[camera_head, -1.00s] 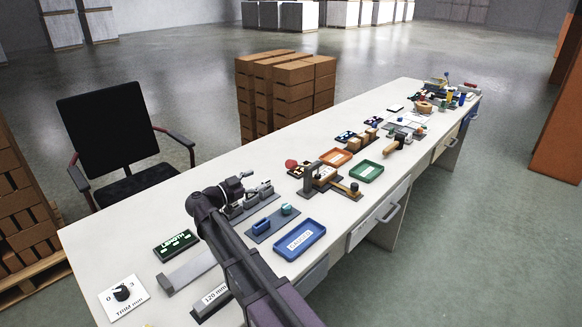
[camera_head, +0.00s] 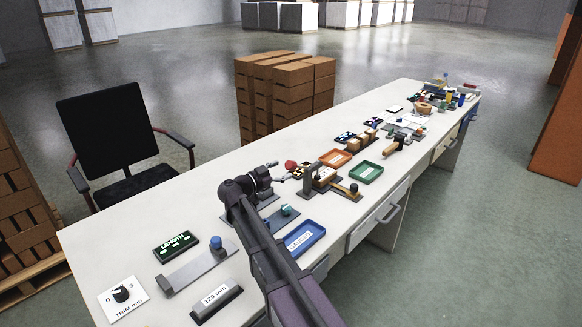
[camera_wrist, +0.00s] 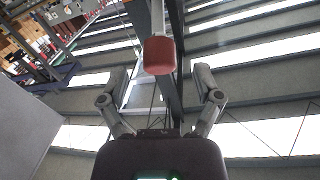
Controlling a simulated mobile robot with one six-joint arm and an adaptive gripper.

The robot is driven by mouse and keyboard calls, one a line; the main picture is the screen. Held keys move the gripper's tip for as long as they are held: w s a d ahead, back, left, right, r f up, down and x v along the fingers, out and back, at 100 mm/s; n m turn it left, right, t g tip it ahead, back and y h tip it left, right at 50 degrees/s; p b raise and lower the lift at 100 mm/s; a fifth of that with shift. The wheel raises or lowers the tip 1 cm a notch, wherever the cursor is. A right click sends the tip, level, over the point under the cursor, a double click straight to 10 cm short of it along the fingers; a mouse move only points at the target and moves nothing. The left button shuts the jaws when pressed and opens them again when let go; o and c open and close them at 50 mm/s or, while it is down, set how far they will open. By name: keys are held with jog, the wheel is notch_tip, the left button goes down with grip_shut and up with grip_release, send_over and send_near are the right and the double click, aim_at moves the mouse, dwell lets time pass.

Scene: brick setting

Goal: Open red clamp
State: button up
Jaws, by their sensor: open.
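The red clamp shows as a round red knob (camera_head: 291,165) beside a grey and brown fixture (camera_head: 318,178) on the bench. In the wrist view, its red tip (camera_wrist: 159,55) sits on a pale rod. My gripper (camera_head: 281,171) is open just left of the knob in the head view. In the wrist view, the two fingers of my gripper (camera_wrist: 160,82) stand apart on either side of the red tip's line, with no visible contact. The clamp's base is partly hidden behind my gripper and the fixture.
A blue tray (camera_head: 303,238), an orange tray (camera_head: 333,158) and a green tray (camera_head: 366,173) lie on the white bench (camera_head: 205,187). A length display (camera_head: 176,245) and a gauge with a blue knob (camera_head: 215,243) are nearer. The bench's back left is clear.

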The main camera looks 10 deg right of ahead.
aim_at(286, 168)
jog(key=shift+x, duration=2)
jog(key=shift+c, duration=0.2)
grip_shut()
